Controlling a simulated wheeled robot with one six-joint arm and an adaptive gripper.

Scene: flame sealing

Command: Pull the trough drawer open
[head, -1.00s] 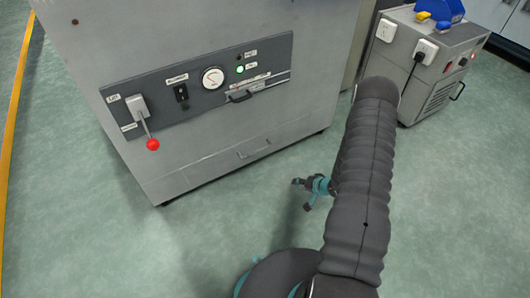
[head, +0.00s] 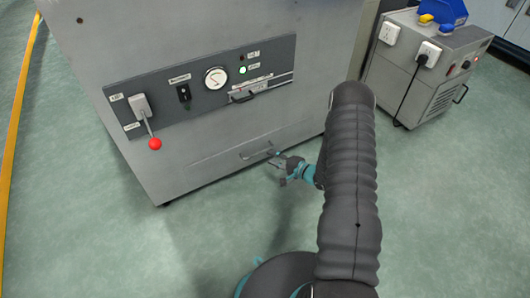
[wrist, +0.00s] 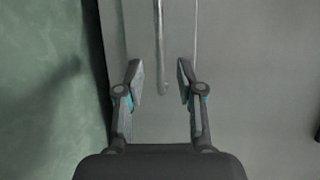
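The trough drawer (head: 222,159) is a low panel at the bottom of the grey cabinet, and it looks shut, flush with the front. Its thin bar handle (head: 257,151) is at the right part of the panel. My gripper (head: 277,163) is at the handle's right end, close to the cabinet front. In the wrist view my gripper (wrist: 159,67) is open, with one finger on each side of the handle (wrist: 160,42). The handle's near end shows between the fingers; I cannot tell how deep it sits. Neither finger visibly touches it.
Above the drawer is a dark control panel (head: 203,84) with a red-knobbed lever (head: 154,143), a gauge (head: 215,78) and another handle (head: 244,97). A grey power unit (head: 421,70) with a cable stands at the right. The green floor before the cabinet is clear.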

